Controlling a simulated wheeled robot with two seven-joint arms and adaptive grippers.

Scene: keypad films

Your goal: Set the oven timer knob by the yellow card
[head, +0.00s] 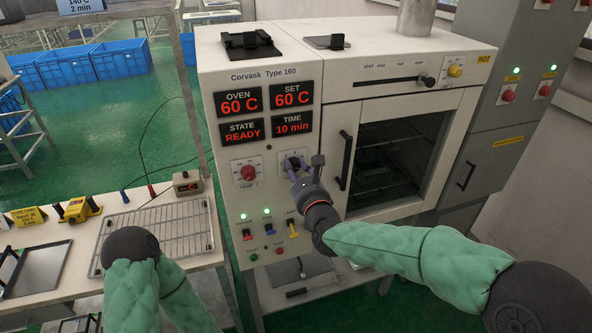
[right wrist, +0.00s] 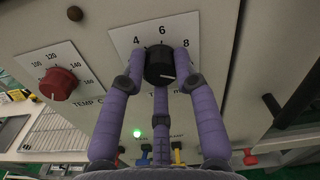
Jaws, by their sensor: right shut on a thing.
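The black timer knob (right wrist: 160,66) sits on a white dial plate marked 4, 6 and 8 in the right wrist view. A white mark shows at its lower right. My right gripper (head: 300,174) is shut on this knob, its purple fingers around both sides. The oven (head: 260,200) shows a TIME display (head: 292,124) reading 10 min. The yellow card (head: 28,216) stands on the bench at the far left; its small print is hard to read. My left arm shows at the bottom, but its gripper does not.
The red temperature knob (right wrist: 58,84) is left of the timer knob. Its SET display (head: 292,93) reads 60 C. Small coloured switches (head: 268,228) sit below. A wire rack (head: 160,232) lies on the bench. The oven door handle (head: 345,160) is close on the right.

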